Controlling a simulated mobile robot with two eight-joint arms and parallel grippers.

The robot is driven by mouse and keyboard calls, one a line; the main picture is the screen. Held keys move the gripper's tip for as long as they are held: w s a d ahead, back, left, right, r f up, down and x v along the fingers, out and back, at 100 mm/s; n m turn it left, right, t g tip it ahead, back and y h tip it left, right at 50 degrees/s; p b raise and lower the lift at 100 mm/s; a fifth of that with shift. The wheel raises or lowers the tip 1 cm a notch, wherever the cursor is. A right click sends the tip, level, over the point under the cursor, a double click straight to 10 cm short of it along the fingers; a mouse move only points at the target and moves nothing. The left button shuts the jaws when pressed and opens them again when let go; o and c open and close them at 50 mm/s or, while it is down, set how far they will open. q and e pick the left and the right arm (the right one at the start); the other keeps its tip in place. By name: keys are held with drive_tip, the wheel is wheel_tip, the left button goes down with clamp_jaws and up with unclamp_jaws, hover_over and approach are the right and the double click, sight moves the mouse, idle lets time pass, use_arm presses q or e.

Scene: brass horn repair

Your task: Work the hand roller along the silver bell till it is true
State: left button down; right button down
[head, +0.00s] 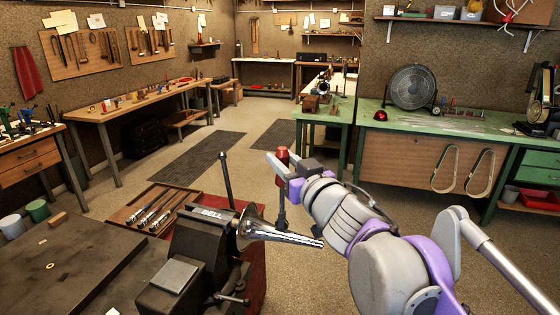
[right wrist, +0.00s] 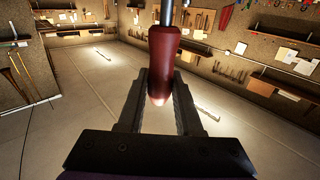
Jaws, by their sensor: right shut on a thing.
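The silver bell (head: 272,232) is a flared horn piece lying roughly level at the dark vise (head: 205,222) marked "BELL". Its wide flare is by the vise and its narrow end points right. My right gripper (head: 284,172) is shut on the red handle of the hand roller (head: 283,155), above the bell. A dark shaft runs down from the gripper toward the bell; I cannot tell whether it touches. In the right wrist view the red handle of the roller (right wrist: 164,55) sits between the fingers (right wrist: 160,92). My left gripper is not in view.
A dark-topped bench (head: 80,255) stands at the lower left. A wooden tray (head: 125,213) with several rods lies behind the vise. An upright dark rod (head: 226,180) stands by the vise. A green bench (head: 440,128) with a fan (head: 411,87) is at the right. Open floor lies between.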

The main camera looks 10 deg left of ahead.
drive_tip(key=shift+d, duration=0.1)
drive_tip(key=shift+d+f+b, duration=0.15)
drive_tip(key=shift+d+b, duration=0.25)
drive_tip(key=shift+d, duration=0.1)
drive_tip(key=shift+s+d, duration=0.1)
drive_tip(key=shift+d, duration=0.2)
drive_tip(key=shift+d+b, duration=0.3)
drive_tip(key=shift+d, duration=0.1)
wheel_tip(320, 180, up, 6)
drive_tip(key=p, duration=0.3)
idle(1.0)
